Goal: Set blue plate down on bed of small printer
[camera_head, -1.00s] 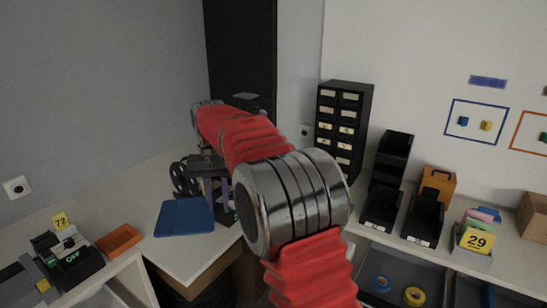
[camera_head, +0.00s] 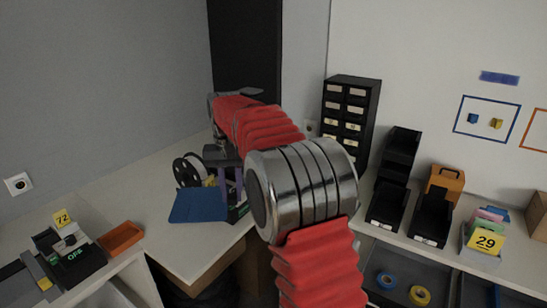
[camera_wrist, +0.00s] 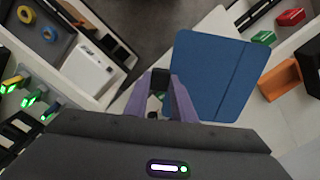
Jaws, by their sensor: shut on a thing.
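The blue plate (camera_head: 198,206) is a flat square at the tips of my gripper (camera_head: 230,182), tilted over the corner of the light table. In the wrist view the plate (camera_wrist: 212,75) lies right of the purple fingers of my gripper (camera_wrist: 168,92), its near-left edge against them. My gripper is shut on the plate; the exact contact is partly hidden. My arm and the plate hide most of that spot, and I cannot make out a bed.
An orange tray (camera_head: 121,239) and a dark device marked 72 (camera_head: 80,262) are at left. The wall closes the back.

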